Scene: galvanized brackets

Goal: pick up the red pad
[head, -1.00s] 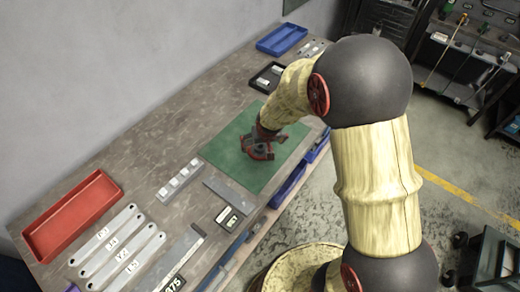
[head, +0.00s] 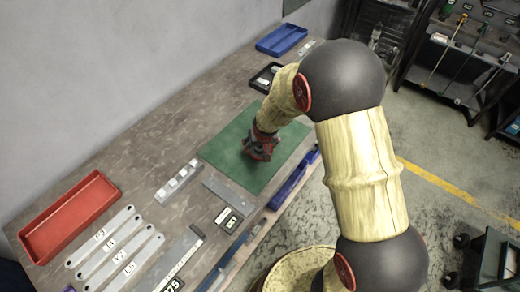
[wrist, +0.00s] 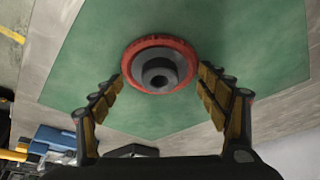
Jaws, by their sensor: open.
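The red pad (wrist: 160,64) is a round red ring with a dark grey hub in its middle. In the wrist view it lies on the green mat (wrist: 80,70), ahead of my gripper and near the line between its fingers. My gripper (wrist: 160,88) is open, with one finger on each side of the pad and nothing held. I cannot tell how far the fingertips are above the mat. In the head view my gripper (head: 258,150) is over the green mat (head: 225,150) and hides most or all of the pad.
A red tray (head: 72,215) and several labelled metal bars (head: 118,250) lie at the near left of the workbench. A grey strip with white blocks (head: 178,181) lies left of the mat. A black tray (head: 266,76) and a blue tray (head: 283,41) stand at the far end.

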